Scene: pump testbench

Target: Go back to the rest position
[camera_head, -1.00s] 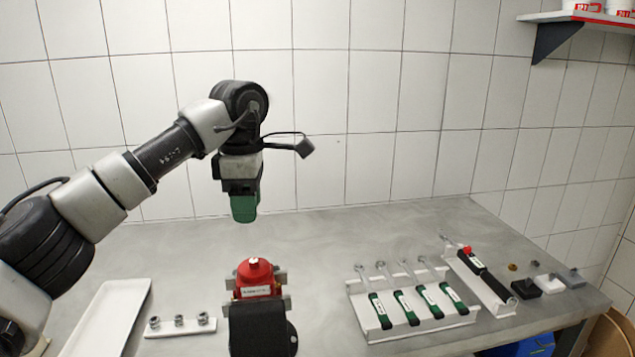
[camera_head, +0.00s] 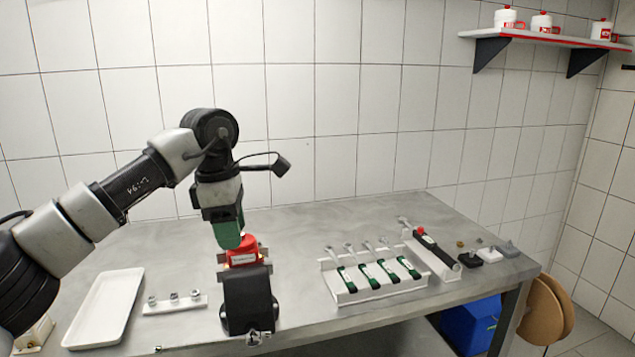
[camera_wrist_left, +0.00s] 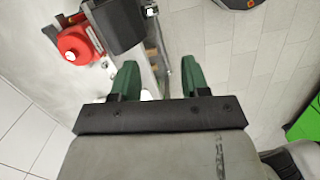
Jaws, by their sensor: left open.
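My left gripper (camera_head: 229,236) has green fingers and points down. In the head view its fingertips overlap the top of the red pump part (camera_head: 243,254). In the left wrist view the two fingers (camera_wrist_left: 158,78) stand apart with nothing held between them. There the red part (camera_wrist_left: 76,43) lies off to the upper left, clear of the fingers. The black motor block (camera_head: 249,302) is in front of the red part and also shows in the wrist view (camera_wrist_left: 118,22). My right gripper is in neither view.
The grey table (camera_head: 300,225) carries a white tray (camera_head: 103,308), a strip with metal fittings (camera_head: 175,304), a rack of green-handled tools (camera_head: 375,286) and a black tool with a red knob (camera_head: 434,250). A wall shelf (camera_head: 545,38) holds white-and-red containers. A blue bin (camera_head: 470,325) stands below.

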